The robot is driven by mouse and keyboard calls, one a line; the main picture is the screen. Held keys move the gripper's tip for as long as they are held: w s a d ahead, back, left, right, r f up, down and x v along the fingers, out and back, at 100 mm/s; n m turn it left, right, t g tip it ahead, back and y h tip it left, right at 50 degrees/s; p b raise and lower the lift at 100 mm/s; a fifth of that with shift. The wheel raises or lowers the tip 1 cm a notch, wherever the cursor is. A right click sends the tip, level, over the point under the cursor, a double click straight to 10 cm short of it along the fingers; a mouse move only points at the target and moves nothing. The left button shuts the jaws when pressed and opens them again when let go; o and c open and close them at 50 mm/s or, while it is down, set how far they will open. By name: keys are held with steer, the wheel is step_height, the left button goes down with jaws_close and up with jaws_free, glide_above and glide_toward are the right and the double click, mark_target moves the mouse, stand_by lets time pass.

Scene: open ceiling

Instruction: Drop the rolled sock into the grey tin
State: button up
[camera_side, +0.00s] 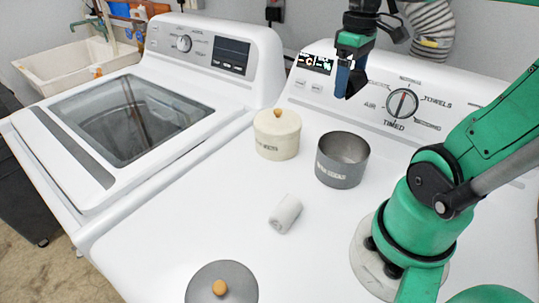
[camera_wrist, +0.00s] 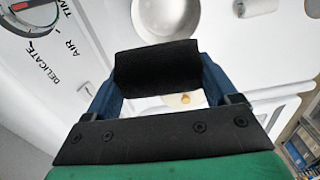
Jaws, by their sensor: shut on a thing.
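My gripper (camera_side: 350,77) is high over the back of the white machine, by its control panel, behind and above the grey tin. In the wrist view its blue fingers (camera_wrist: 160,85) are shut on a black roll (camera_wrist: 157,66), which looks like a rolled dark sock. The black roll also shows beside the finger in the side view (camera_side: 356,84). The grey tin (camera_side: 342,171) stands upright and open on the machine top; its round mouth shows at the top of the wrist view (camera_wrist: 165,20). Its inside is only partly visible.
A lidded cream tin (camera_side: 277,139) stands left of the grey tin. A white roll (camera_side: 285,215) lies in front of them. A grey lid with a wooden knob (camera_side: 222,287) lies near the front. A washer (camera_side: 130,115) stands at left.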

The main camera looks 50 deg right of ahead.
steer(key=shift+s+d+f, duration=0.1)
steer(key=shift+s+f, duration=0.15)
steer(key=shift+s, duration=0.2)
steer(key=shift+s+d+f, duration=0.1)
steer(key=shift+s+f, duration=0.15)
steer(key=shift+s, duration=0.2)
steer(key=shift+f, duration=2.85)
steer(key=o, duration=1)
steer(key=shift+o, duration=0.2)
steer(key=shift+r, duration=2.85)
steer(key=w+a+f+t, duration=0.1)
steer(key=w+a+t, duration=0.2)
steer(key=a, duration=0.4)
steer(key=w+a+f+t, duration=0.2)
steer(key=w+a+t, duration=0.2)
steer(key=w+a, duration=0.2)
steer(key=shift+a+f+n, duration=0.3)
steer(key=shift+a, duration=0.9)
